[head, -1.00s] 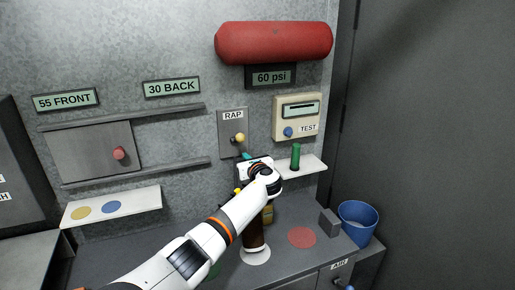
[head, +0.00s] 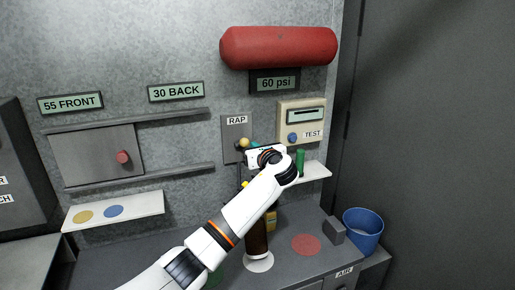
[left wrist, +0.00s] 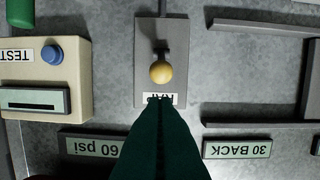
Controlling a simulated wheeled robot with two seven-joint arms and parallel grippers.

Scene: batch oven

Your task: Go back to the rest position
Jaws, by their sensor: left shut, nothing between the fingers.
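My left gripper (head: 256,144) is in front of the wall by the RAP plate (head: 232,128), with its white hand covering the plate's lower right. In the left wrist view its dark green fingers (left wrist: 160,100) are together with nothing between them. Their tips overlap the RAP label, close to the yellow knob (left wrist: 161,72). That knob also shows in the head view (head: 244,143). I cannot tell whether the fingers touch the plate. My right gripper is in neither view.
The TEST box (head: 301,121) is right of the plate, with a green cylinder (head: 300,162) on the shelf below. A brown cylinder (head: 257,238) stands under my left arm. A blue bucket (head: 362,232) and grey block (head: 333,231) are at right. A red tank (head: 278,47) hangs above.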

